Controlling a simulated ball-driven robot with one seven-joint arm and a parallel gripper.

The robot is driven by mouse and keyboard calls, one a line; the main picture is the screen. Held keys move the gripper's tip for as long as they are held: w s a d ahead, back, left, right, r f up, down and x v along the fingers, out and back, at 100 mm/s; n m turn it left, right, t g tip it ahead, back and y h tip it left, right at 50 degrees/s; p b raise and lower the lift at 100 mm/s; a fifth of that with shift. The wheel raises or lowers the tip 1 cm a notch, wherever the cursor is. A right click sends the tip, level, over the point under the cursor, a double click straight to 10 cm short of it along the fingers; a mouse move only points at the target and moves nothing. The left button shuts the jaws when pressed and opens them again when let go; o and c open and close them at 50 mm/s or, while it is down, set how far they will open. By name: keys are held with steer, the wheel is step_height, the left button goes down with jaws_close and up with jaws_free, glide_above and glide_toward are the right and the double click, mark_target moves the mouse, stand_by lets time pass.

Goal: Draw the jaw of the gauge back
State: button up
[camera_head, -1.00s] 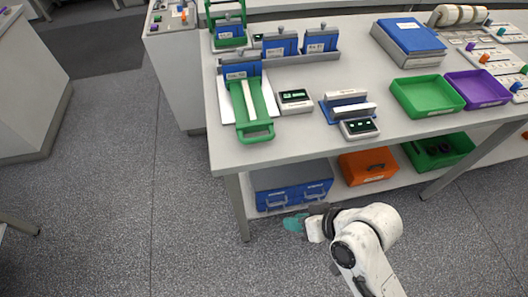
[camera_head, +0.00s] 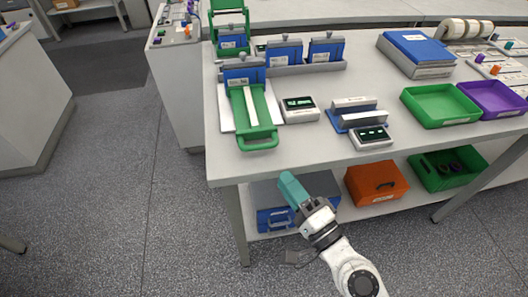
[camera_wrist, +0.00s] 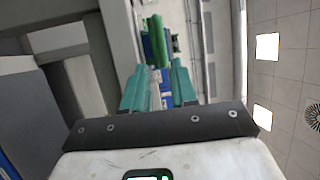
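The device that looks like the gauge has a blue base (camera_head: 337,121), two upright grey bars, the rear one (camera_head: 355,103) and the front one (camera_head: 363,118), and a white display box (camera_head: 371,138) at its front. It stands on the workbench, right of its middle front. A narrow gap shows between the bars. My gripper (camera_head: 292,190), with teal fingers, is in front of the bench edge, left of and apart from the gauge. In the wrist view the teal fingers (camera_wrist: 158,85) stand apart with nothing gripped between them. I cannot make out the gauge in that view.
A green fixture (camera_head: 261,131) with a blue block and a white display box (camera_head: 299,109) stand left of the gauge. A green tray (camera_head: 440,123) and a purple tray (camera_head: 493,112) stand right. Blue (camera_head: 270,219) and orange (camera_head: 376,199) cases sit on the lower shelf.

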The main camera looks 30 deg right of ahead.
mark_target(262, 149)
steer(key=p+x, duration=0.4)
steer(key=x, duration=0.4)
steer(key=shift+w+r, duration=0.2)
steer(key=shift+w, duration=0.7)
steer(key=shift+a, duration=0.1)
jaws_close()
